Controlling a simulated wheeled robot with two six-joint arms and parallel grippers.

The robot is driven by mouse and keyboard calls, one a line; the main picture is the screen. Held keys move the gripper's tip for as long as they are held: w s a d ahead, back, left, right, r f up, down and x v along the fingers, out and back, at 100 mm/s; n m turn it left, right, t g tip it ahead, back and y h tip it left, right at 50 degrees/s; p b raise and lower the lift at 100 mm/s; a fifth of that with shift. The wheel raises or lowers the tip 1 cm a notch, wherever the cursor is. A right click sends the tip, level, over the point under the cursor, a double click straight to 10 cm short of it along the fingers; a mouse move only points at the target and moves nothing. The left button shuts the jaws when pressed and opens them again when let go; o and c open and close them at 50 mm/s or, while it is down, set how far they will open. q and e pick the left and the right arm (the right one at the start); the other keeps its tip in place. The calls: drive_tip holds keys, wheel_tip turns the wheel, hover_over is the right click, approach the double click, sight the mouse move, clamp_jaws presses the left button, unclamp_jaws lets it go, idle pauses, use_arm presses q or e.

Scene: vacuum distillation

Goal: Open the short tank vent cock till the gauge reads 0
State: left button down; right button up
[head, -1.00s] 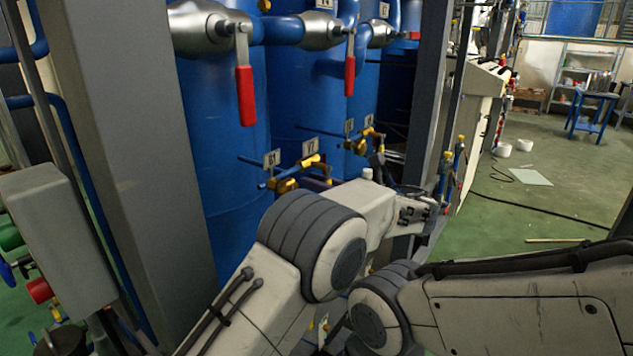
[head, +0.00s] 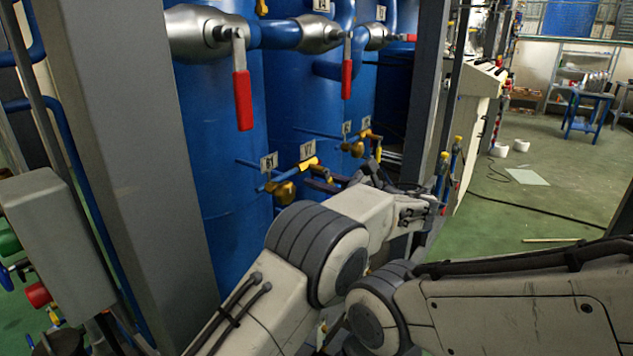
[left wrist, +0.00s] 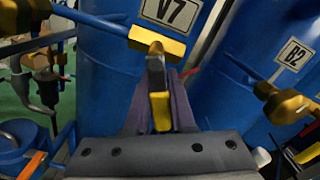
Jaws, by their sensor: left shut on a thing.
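A yellow cock body (left wrist: 157,42) under the V7 tag (left wrist: 170,12) shows in the left wrist view. Its short lever (left wrist: 160,108), grey above and yellow below, points down between my fingers. My left gripper (left wrist: 159,100) is shut on this lever, with a dark finger on each side. In the head view the left gripper (head: 322,184) reaches the V7 cock (head: 308,164) low on the blue tanks, partly hidden by my wrist. I cannot tell which tank is the short one. No readable gauge shows. My right gripper is not in view.
A cock tagged B1 (head: 284,188) sits left of V7, and one tagged B2 (left wrist: 285,103) shows right of it in the wrist view. Red-handled valves (head: 243,100) hang above. A grey post (head: 130,150) stands left. Open green floor (head: 530,210) lies at right.

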use_arm(q)
drive_tip(key=shift+w+d+r+n, duration=0.1)
drive_tip(key=shift+w+d+n, duration=0.15)
drive_tip(key=shift+n, duration=0.65)
drive_tip(key=c, duration=0.8)
unclamp_jaws()
drive_tip(key=shift+o, duration=0.2)
